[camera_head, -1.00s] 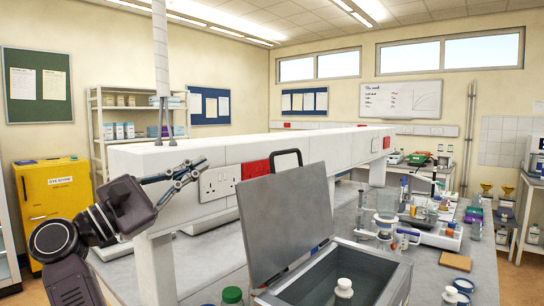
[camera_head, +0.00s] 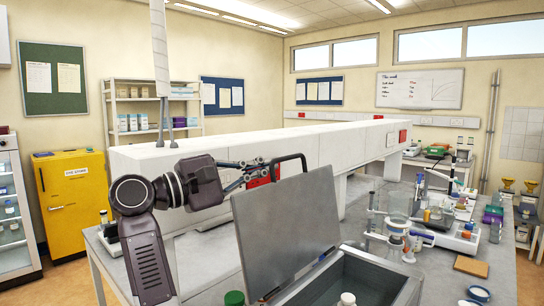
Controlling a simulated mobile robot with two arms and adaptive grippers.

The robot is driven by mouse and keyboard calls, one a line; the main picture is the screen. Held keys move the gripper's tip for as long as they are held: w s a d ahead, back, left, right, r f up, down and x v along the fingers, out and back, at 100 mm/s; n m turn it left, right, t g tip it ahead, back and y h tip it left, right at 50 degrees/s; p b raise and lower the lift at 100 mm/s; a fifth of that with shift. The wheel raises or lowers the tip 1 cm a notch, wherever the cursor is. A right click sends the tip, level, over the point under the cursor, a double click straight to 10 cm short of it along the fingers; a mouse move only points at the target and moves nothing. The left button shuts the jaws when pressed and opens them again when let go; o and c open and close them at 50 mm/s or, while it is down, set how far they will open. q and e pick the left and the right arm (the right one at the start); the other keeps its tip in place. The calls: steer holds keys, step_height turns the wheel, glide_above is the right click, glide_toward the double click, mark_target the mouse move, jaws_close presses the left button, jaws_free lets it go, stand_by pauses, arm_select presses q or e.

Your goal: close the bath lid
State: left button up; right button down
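The bath (camera_head: 392,279) is a grey box at the bottom of the view, cut off by the lower edge. Its lid (camera_head: 290,228) is a flat grey metal panel, hinged and standing raised, leaning back a little. A black handle (camera_head: 303,158) sticks up at the lid's top edge. My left gripper (camera_head: 264,173) points right, beside the lid's top-left corner and just left of the handle. Its thin fingers look apart and hold nothing; contact with the lid or handle cannot be told. A white-topped bottle (camera_head: 347,299) shows inside the bath. My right gripper is not in view.
A long white bench shelf (camera_head: 240,141) runs behind the lid. Glassware (camera_head: 398,204) and a white instrument (camera_head: 455,235) stand on the bench to the right. A green cap (camera_head: 234,298) is left of the bath, and a brown board (camera_head: 470,266) lies at the right.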

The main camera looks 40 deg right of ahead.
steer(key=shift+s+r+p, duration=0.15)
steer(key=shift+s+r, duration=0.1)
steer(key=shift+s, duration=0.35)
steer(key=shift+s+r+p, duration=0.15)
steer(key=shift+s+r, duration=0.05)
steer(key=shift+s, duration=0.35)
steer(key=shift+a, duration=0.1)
